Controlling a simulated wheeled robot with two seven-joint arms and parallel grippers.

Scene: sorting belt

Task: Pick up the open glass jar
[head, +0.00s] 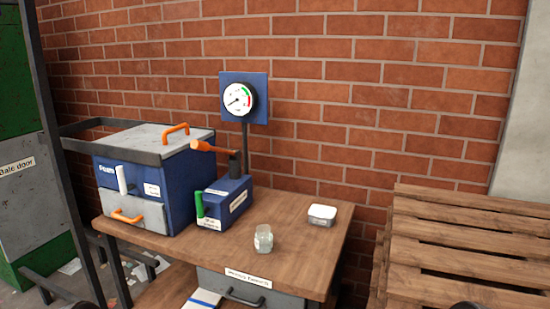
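The open glass jar (263,239) stands upright on the wooden bench top (313,266), near the front edge. It is clear, with no lid on it that I can see, and it looks empty.
A small white-topped box (322,215) stands right of the jar. Behind left are a blue machine (148,185) with orange handles, a blue pump unit (224,203) with levers and a gauge (239,99). Stacked pallets (455,245) stand at right. A drawer (250,288) is below.

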